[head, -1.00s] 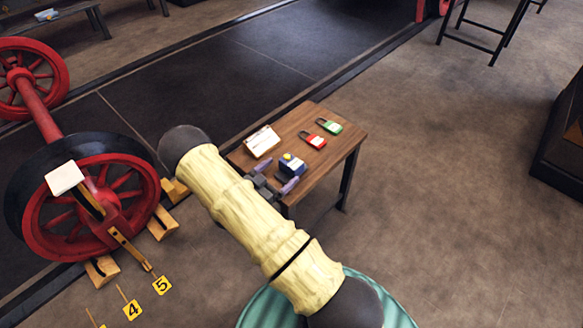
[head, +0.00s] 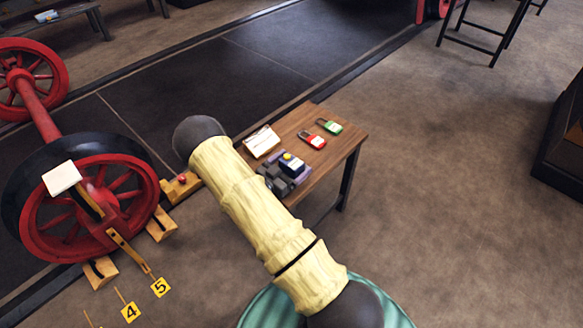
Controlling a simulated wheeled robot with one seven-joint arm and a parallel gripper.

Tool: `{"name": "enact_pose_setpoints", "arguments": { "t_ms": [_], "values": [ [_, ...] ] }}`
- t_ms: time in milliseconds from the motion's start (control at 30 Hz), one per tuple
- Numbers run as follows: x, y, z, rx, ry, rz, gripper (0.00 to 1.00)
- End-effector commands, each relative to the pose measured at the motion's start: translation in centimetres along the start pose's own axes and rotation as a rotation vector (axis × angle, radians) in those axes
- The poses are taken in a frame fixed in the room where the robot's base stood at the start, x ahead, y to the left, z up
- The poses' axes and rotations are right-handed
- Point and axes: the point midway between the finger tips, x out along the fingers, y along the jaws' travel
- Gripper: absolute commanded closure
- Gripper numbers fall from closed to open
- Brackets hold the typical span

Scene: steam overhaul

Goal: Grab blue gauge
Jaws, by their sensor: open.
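The blue gauge (head: 291,165), a small blue block with a yellow spot on top, sits on the wooden table (head: 338,152) near its left front part. My gripper (head: 289,167), dark grey with purple fingers, is at the gauge. The fingers are open and appear to lie on either side of it, one on the far side and one on the near side. Whether they touch it cannot be told. My pale-yellow sleeved arm comes from the lower right and hides the table's near left corner.
A white notepad or card (head: 262,141) lies behind the gauge. A red padlock (head: 313,139) and a green padlock (head: 330,127) lie to its right on the table. Red wheels (head: 65,210) on wooden chocks stand at left. Floor right of the table is clear.

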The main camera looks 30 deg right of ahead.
Motion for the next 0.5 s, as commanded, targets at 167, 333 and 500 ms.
{"name": "enact_pose_setpoints", "arguments": {
  "t_ms": [167, 333, 500],
  "values": [
    [-0.01, 0.00, 0.01, 0.000, 0.000, 0.000, 0.39],
    [0.01, 0.00, -0.07, 0.000, 0.002, 0.000, 0.70],
    [0.00, 0.00, -0.07, 0.000, 0.002, 0.000, 0.70]
  ]
}}
